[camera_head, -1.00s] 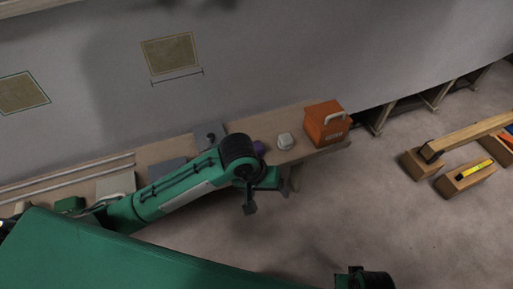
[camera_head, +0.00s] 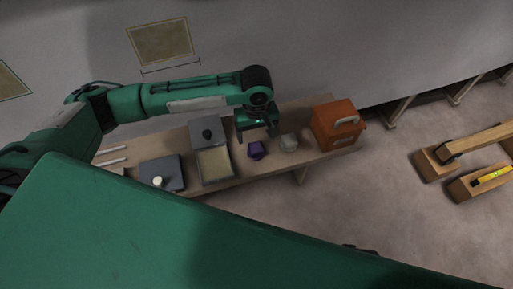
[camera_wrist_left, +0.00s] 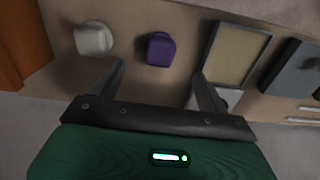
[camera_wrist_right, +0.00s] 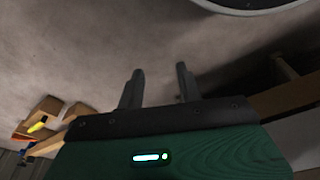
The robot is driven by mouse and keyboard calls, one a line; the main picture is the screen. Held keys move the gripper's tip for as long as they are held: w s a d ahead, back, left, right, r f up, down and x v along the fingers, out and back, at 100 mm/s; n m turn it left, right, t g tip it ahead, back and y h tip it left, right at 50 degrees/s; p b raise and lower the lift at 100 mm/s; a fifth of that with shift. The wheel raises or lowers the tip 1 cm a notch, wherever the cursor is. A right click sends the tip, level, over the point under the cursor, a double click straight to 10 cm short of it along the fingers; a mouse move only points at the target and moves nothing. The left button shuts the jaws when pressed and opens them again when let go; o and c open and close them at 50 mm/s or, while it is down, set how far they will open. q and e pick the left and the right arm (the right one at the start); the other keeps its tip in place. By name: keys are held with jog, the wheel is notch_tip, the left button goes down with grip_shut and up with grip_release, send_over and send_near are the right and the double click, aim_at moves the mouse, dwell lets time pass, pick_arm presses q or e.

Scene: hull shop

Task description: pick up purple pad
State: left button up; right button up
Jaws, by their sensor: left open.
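The purple pad (camera_head: 256,150) is a small block on the wooden bench, between a grey tray and a pale block. It also shows in the left wrist view (camera_wrist_left: 160,49), beyond the open fingers and roughly midway between them. My left gripper (camera_head: 258,134) is open and empty, above the bench close to the pad. Its two fingers show apart in the left wrist view (camera_wrist_left: 160,82). My right gripper (camera_wrist_right: 158,78) has its fingers apart with nothing between them, over bare floor.
A pale block (camera_head: 289,143) sits just right of the pad, then an orange toolbox (camera_head: 337,125). Left of the pad are a tray with a tan surface (camera_head: 214,165) and a grey box (camera_head: 160,173). Wooden blocks (camera_head: 470,186) lie on the floor at right.

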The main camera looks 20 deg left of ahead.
aim_at(256, 147)
pick_arm(q)
notch_tip(256, 147, down, 3)
jog(key=shift+w+f, duration=0.1)
notch_tip(256, 147, down, 5)
jog(key=shift+a+f+b, duration=0.15)
jog(key=shift+b, duration=0.4)
jog(key=shift+f, duration=0.3)
pick_arm(e)
jog(key=r, duration=0.1)
jog(key=w+r, duration=0.1)
jog(key=r, duration=0.1)
pick_arm(q)
jog(key=shift+c, duration=0.4)
pick_arm(e)
jog(key=shift+s, duration=0.1)
pick_arm(q)
jog(key=c, duration=1.1)
pick_arm(e)
jog(key=shift+f, duration=0.15)
